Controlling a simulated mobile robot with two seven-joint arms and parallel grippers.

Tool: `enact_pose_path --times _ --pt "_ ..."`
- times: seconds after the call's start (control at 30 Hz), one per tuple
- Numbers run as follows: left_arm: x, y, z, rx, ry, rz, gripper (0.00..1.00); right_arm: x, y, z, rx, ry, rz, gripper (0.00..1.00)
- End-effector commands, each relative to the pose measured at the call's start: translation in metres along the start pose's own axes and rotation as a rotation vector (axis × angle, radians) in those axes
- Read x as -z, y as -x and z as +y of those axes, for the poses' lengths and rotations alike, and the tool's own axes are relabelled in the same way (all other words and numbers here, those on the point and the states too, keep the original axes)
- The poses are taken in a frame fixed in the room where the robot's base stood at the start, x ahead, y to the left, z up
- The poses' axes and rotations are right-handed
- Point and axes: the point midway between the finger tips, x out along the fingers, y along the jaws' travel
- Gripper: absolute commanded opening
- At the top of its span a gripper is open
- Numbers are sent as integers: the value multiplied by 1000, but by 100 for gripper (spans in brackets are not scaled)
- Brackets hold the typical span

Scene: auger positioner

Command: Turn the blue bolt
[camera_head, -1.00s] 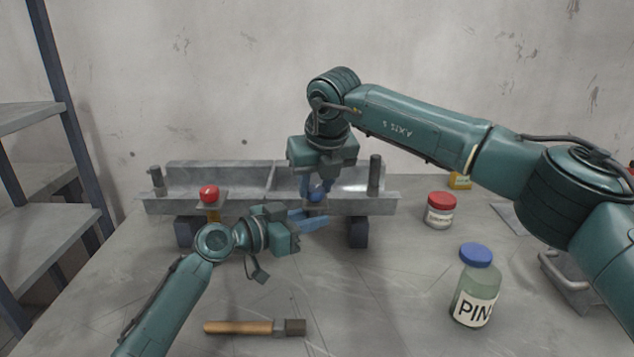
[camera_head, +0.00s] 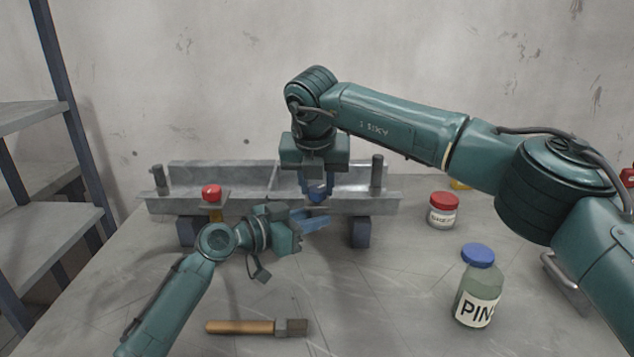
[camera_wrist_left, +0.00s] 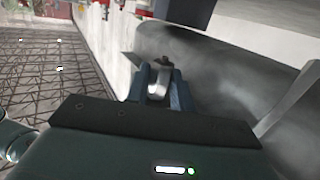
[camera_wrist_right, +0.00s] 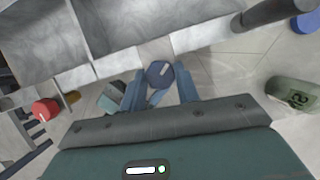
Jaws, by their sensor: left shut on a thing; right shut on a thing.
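The blue bolt (camera_wrist_right: 160,73) shows its round head in the right wrist view, between the fingers of my right gripper (camera_wrist_right: 158,88). In the head view my right gripper (camera_head: 317,190) points down at the beam's right part and is shut on the bolt, mostly hiding it. My left gripper (camera_head: 318,221) reaches in from the left, low at the beam's front edge, just below the right gripper. In the left wrist view the left gripper (camera_wrist_left: 160,78) is shut on a small light metal piece (camera_wrist_left: 158,88); I cannot tell exactly what it is.
The grey metal beam (camera_head: 240,205) rests on dark blocks (camera_head: 359,232). A red-topped bolt (camera_head: 211,192) stands at its left. A brush (camera_head: 255,327) lies in front. A red-lidded jar (camera_head: 443,211) and a blue-lidded jar (camera_head: 478,290) stand right. A shelf (camera_head: 45,235) is at left.

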Motion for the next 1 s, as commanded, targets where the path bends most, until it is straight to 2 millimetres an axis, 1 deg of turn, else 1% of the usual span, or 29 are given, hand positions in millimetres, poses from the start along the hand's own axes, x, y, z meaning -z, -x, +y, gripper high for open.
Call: enact_pose_path --times 0.23,0.27,0.5,0.73,0.8,0.87,0.97,1.0 --pt "1 0 0 -1 0 2 3 -1 1 0 -1 0 -3 9" --pt "1 0 0 -1 0 2 3 -1 1 0 -1 0 -3 33" --pt "1 0 0 0 0 2 3 -1 0 0 -1 1 -2 53" --pt "1 0 0 0 0 2 3 0 0 0 -1 1 -1 53" --pt "1 0 0 0 0 2 3 -1 3 0 -1 1 -2 53" --pt "1 0 0 0 0 2 3 -1 9 0 -2 1 -3 53" --pt "1 0 0 0 0 2 3 -1 24 0 -2 2 -4 53" --pt "1 0 0 0 0 2 3 -1 32 0 -2 2 -6 53"
